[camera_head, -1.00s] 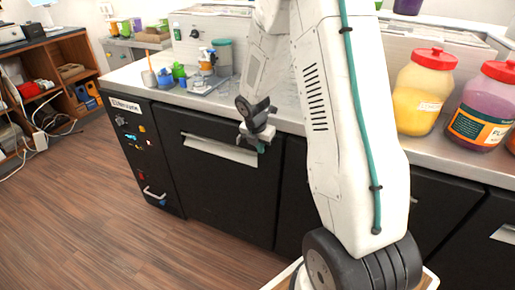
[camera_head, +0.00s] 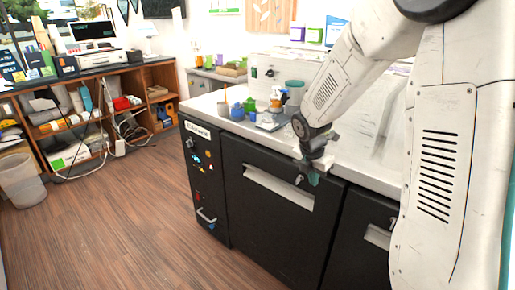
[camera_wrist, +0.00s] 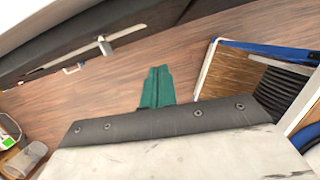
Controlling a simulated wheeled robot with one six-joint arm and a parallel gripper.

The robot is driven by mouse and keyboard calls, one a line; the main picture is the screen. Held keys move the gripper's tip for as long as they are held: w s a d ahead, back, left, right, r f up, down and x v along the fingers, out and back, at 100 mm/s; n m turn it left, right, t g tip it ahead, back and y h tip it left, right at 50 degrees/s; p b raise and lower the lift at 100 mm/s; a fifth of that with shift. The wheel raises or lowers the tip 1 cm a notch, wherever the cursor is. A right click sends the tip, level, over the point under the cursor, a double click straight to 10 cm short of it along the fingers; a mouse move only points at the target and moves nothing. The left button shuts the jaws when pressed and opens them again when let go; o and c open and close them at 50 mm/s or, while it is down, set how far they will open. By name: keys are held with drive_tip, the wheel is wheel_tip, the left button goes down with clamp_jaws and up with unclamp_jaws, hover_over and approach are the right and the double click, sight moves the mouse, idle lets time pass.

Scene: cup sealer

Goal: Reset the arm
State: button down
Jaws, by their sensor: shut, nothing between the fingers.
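My gripper (camera_head: 313,178) hangs at the end of my white arm in the head view, in front of the black counter front. Its teal fingers point down and are shut with nothing between them. In the wrist view the teal fingers (camera_wrist: 157,88) lie together over the brown wood floor, and nothing is held. The arm reaches in from the upper right and covers part of the counter.
The grey counter (camera_head: 352,165) holds small cups and bottles (camera_head: 277,99) at its back left. Black cabinets (camera_head: 265,215) with handles stand below it. A wooden shelf (camera_head: 125,75) and a bin (camera_head: 22,178) stand at the left. The floor (camera_head: 130,230) between is clear.

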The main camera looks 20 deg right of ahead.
drive_tip(key=s+a+r+m+y, duration=0.1)
drive_tip(key=s+a+r+m, duration=0.3)
drive_tip(key=s+m, duration=0.3)
drive_tip(key=s+a+r+m, duration=0.4)
drive_tip(key=s+r+m, duration=0.2)
drive_tip(key=s, duration=0.5)
drive_tip(key=s+a+r+m+y, duration=0.1)
drive_tip(key=s+a+r+m, duration=0.4)
drive_tip(key=s+m, duration=0.4)
drive_tip(key=shift+s+r+m+y, duration=0.15)
drive_tip(key=shift+r+m+y, duration=0.2)
drive_tip(key=shift+r, duration=0.25)
idle(0.4)
